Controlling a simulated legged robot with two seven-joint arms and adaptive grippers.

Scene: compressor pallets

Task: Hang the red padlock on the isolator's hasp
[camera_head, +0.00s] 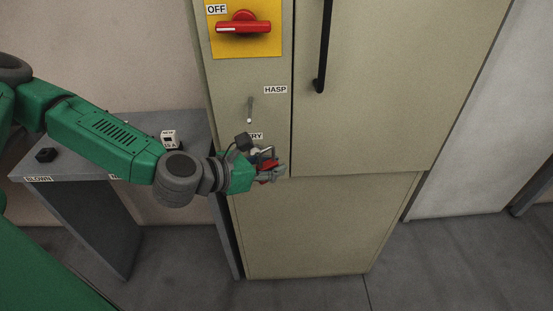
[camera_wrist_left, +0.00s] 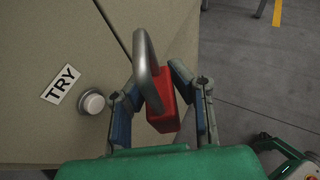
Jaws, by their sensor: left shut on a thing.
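The red padlock (camera_wrist_left: 163,108) is held between the fingers of my left gripper (camera_wrist_left: 163,105), its grey shackle up and toward the cabinet side in the left wrist view. In the head view the padlock (camera_head: 266,166) shows red in my left gripper (camera_head: 271,173), in front of the cabinet. The hasp (camera_head: 250,109) is a small grey metal piece on the cabinet front, below the HASP label. The padlock is apart from the hasp, below and slightly right of it in the picture. The isolator's red handle (camera_head: 243,24) lies level on a yellow plate beside the OFF label. My right gripper is out of view.
The beige cabinet (camera_head: 320,220) has a black door handle (camera_head: 323,50). A grey table (camera_head: 75,168) at left bears a black block (camera_head: 46,155) and a white-labelled block (camera_head: 168,138).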

